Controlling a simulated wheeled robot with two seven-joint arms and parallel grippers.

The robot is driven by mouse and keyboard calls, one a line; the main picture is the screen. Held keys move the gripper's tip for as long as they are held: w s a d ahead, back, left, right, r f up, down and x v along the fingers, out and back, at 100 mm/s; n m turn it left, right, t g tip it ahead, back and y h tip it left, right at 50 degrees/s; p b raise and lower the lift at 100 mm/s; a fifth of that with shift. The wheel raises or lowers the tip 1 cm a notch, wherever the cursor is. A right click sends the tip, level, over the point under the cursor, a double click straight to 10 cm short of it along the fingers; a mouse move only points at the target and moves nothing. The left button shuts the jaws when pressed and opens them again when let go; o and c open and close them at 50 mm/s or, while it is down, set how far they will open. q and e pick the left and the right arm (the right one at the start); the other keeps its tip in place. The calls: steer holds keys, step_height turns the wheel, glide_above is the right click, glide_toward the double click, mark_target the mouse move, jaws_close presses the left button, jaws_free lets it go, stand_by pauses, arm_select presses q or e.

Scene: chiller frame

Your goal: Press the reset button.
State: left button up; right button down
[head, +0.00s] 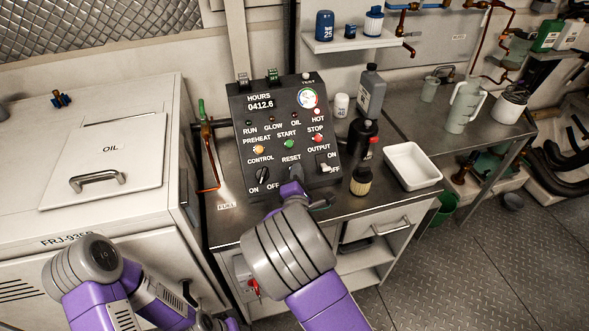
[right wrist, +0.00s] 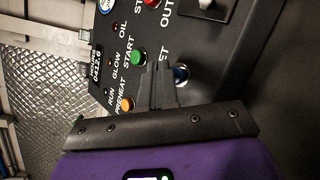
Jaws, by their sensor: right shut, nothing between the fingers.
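The dark control panel (head: 285,120) stands on the metal counter, with gauge, lamps, buttons and switches. The label RESET shows near its lower middle in the head view; the button below it is hidden by my right gripper (head: 294,173). In the right wrist view a blue button in a metallic collar, the reset button (right wrist: 181,74), shows just right of my right gripper's fingers (right wrist: 158,68). The fingers are shut and empty, pointing at the panel. Whether they touch it cannot be told. My left arm is at lower left; its gripper does not show clearly.
The green start button (right wrist: 138,57) and orange preheat button (right wrist: 126,104) are close to the fingers. The output switch (head: 326,168) is to the right. Bottles and a white tray (head: 411,166) stand right of the panel. A copper pipe (head: 209,155) is to the left.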

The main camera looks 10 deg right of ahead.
steer(key=shift+w+f, duration=0.2)
steer(key=shift+w+f, duration=0.35)
stand_by(0.9)
steer(key=shift+s+r, duration=0.1)
steer(key=shift+s+r+p, duration=0.55)
steer(key=shift+s+p, duration=0.05)
steer(key=s+r+p, duration=0.3)
steer(key=p, duration=0.1)
steer(key=shift+s+d+r, duration=0.1)
steer(key=shift+s+r, duration=0.15)
stand_by(0.4)
stand_by(0.4)
